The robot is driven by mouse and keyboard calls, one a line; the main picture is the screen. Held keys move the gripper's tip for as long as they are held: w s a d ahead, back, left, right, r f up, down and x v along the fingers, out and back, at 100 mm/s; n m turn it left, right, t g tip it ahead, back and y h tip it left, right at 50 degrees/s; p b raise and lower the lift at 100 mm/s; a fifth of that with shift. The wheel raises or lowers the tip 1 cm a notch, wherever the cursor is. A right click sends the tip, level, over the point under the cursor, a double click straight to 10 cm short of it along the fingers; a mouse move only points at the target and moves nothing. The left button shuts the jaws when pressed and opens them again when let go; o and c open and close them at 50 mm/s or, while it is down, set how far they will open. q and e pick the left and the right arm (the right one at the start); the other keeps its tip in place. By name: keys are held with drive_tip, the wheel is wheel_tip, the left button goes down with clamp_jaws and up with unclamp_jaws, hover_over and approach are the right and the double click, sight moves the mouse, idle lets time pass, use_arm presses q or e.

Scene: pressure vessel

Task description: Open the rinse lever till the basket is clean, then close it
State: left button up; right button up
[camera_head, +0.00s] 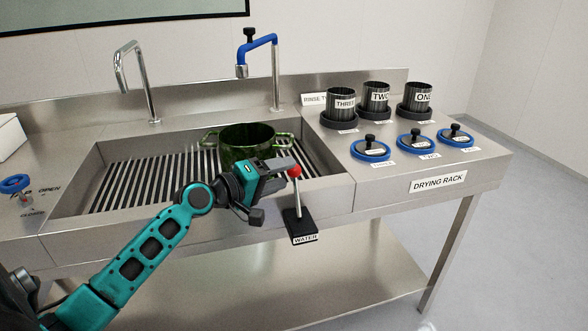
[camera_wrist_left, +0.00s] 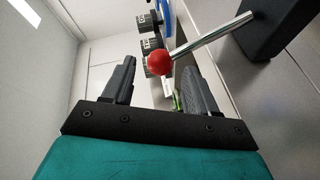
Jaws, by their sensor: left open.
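The rinse lever (camera_head: 298,200) has a red ball knob and a metal rod on a black base labelled WATER, on the sink's front face. In the head view the rod stands nearly upright. My left gripper (camera_head: 284,168) is open right at the red knob. In the left wrist view the red knob (camera_wrist_left: 160,62) shows beyond and between the open fingers (camera_wrist_left: 158,88); I cannot tell whether they touch it. A green pot-like basket (camera_head: 246,142) with two side handles sits in the sink on the slatted rack. Its inside is partly dark. My right gripper is not in view.
A chrome faucet (camera_head: 136,80) and a blue-topped faucet (camera_head: 262,62) stand behind the sink. On the drying rack to the right are dark cups (camera_head: 375,98) labelled ONE, TWO and THREE, and blue-rimmed lids (camera_head: 416,140). A blue valve knob (camera_head: 14,184) is at far left.

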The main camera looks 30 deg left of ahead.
sight(294, 170)
use_arm(q)
drive_tip(key=shift+x, duration=2.15)
drive_tip(key=shift+c, duration=0.5)
clamp_jaws()
